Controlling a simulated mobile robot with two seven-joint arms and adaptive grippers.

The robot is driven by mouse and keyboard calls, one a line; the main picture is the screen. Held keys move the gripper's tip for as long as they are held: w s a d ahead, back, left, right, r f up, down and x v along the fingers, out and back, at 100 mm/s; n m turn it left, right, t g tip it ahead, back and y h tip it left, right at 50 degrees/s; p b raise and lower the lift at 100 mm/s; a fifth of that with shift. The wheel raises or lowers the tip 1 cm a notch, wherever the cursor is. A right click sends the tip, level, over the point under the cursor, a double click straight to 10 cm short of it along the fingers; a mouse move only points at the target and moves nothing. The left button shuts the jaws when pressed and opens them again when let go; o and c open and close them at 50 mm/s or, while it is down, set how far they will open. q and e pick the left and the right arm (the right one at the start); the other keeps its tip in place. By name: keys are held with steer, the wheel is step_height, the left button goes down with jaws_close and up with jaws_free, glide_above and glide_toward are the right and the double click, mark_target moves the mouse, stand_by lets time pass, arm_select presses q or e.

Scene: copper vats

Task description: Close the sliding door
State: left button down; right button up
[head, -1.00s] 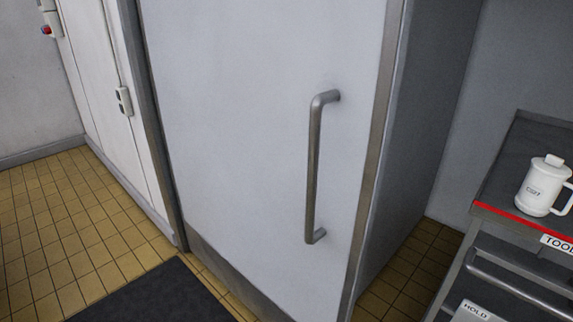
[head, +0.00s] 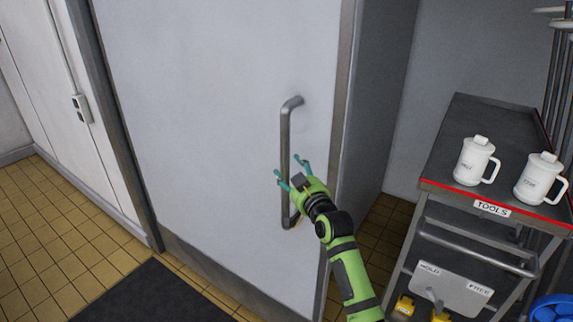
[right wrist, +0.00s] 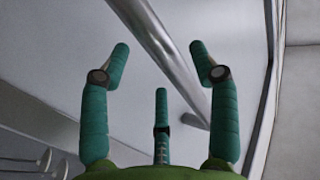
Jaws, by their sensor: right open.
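The sliding door (head: 200,120) is a large pale grey panel with a metal kick strip along its bottom. A vertical metal bar handle (head: 286,130) is fixed near its right edge. My right gripper (head: 292,170), green with teal fingers, is at the lower half of the handle, open and empty. In the right wrist view, the handle (right wrist: 168,55) runs diagonally across, in front of the spread fingers (right wrist: 160,70); I cannot tell whether they touch it. The right hand hides part of the handle's lower end. My left gripper is not in view.
A dark tool cart (head: 480,125) with a red edge and two white mugs stands at the right. A blue bin (head: 553,308) is at the lower right corner. A dark mat (head: 150,295) lies on the yellow tiled floor before the door. A white wall with a switch is left.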

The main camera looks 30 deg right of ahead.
steer(key=shift+w+d, duration=0.2)
steer(key=shift+w, duration=1.25)
jaws_close()
